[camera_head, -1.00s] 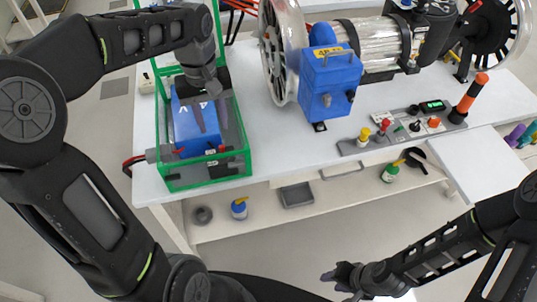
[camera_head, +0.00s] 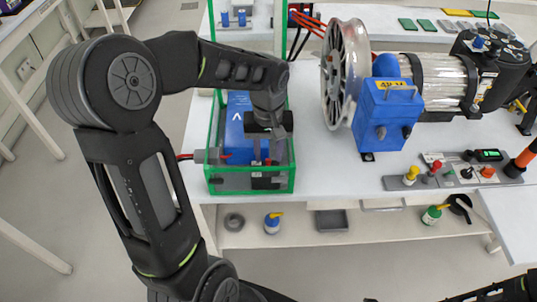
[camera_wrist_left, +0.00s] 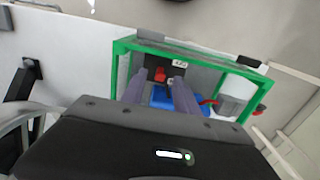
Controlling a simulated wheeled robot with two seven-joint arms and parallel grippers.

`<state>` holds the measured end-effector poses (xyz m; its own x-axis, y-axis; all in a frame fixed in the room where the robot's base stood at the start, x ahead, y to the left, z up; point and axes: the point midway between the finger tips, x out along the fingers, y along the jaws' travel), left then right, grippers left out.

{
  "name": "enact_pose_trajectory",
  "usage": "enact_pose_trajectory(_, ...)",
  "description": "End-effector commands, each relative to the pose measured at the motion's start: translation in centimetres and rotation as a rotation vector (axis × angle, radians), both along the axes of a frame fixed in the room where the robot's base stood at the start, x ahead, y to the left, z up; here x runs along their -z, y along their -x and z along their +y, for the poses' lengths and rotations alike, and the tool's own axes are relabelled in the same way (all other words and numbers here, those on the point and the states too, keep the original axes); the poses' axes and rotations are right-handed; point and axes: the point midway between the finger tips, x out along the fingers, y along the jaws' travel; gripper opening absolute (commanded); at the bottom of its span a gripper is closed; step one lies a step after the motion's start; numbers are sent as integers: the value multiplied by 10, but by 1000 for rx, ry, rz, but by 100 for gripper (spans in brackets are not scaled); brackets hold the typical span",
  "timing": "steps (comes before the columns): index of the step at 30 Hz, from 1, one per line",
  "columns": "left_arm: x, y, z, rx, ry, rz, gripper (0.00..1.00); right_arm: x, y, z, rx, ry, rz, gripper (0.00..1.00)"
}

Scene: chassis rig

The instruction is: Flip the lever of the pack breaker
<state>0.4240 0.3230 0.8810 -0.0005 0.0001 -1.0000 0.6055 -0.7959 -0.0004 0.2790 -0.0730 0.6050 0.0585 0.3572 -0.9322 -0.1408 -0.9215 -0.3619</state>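The pack is a blue block (camera_head: 238,125) inside a green-framed clear case (camera_head: 212,186) on the white bench. The breaker is a dark unit with a pale label (camera_wrist_left: 180,65) at the case wall, and its small red lever (camera_wrist_left: 160,75) shows in the left wrist view. My left gripper (camera_head: 273,150) reaches down into the case from above. In the left wrist view its two fingers (camera_wrist_left: 158,78) are apart, with the red lever showing between their tips. I cannot tell whether they touch it. My right gripper is almost wholly cut off at the bottom edge of the head view.
A wheel (camera_head: 345,75) and a blue motor box (camera_head: 385,115) stand right of the case. A control panel (camera_head: 455,170) with coloured knobs lies further right. Bottles and a grey tray (camera_head: 332,220) sit on the shelf below.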

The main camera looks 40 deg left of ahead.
Motion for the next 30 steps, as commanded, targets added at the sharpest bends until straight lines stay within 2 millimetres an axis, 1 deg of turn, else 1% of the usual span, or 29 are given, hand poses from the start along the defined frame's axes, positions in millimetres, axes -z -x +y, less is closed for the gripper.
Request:
enact_pose_trajectory(1, 6, 1, 0, 0, 0, 4, 36, 0, 0, 0, 0, 0, 0, 36)
enact_pose_trajectory(4, 12, 0, 0, 0, 0, 1, 36, -1, 0, 0, 0, 0, 0, 36)
enact_pose_trajectory(12, 13, 0, 0, 0, 0, 0, 36, -1, 0, 0, 0, 0, 0, 36)
enact_pose_trajectory(14, 13, 0, 0, 0, 0, 0, 32, -1, 0, 0, 0, 0, 0, 36)
enact_pose_trajectory(25, 13, 0, 0, 0, 0, 0, 2, -1, 0, 0, 0, 0, 0, 36)
enact_pose_trajectory(26, 13, 0, 0, 0, 0, 0, 0, -1, 0, 0, 0, 0, 0, 36)
enact_pose_trajectory(30, 13, 0, 0, 0, 0, 0, 0, -1, 0, 0, 0, 0, 0, 36)
